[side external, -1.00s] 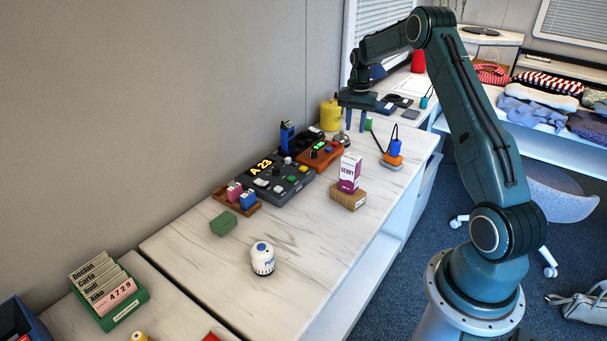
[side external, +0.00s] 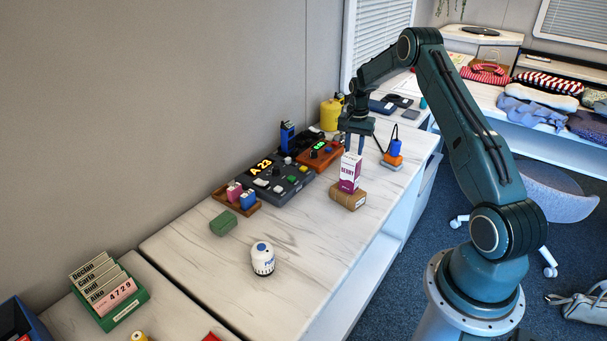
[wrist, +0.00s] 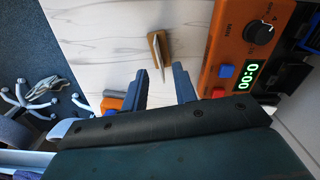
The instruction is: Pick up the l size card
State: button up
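My gripper (side external: 354,149) is open and empty, fingers pointing down, above the bench near the orange timer. In the side view it hangs just above and behind a white and purple carton marked BERRY (side external: 350,172), which stands on a tan block (side external: 348,199). In the wrist view the fingers (wrist: 159,72) are apart, and a thin pale upright piece (wrist: 158,60) on a tan base (wrist: 162,40) lies just beyond them, roughly in line with the gap. I cannot read an L on anything, so I cannot tell which thing is the l size card.
The orange timer (side external: 320,154) is close beside the fingers. A dark keypad console (side external: 275,180) adjoins it. An orange and blue item (side external: 394,152) stands towards the far front edge. A green tray of name cards (side external: 125,304) is at the near left. Bare bench surrounds a white round timer (side external: 262,258).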

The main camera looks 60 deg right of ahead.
jog(key=shift+f, duration=0.45)
jog(key=shift+f, duration=2.6)
grip_shut()
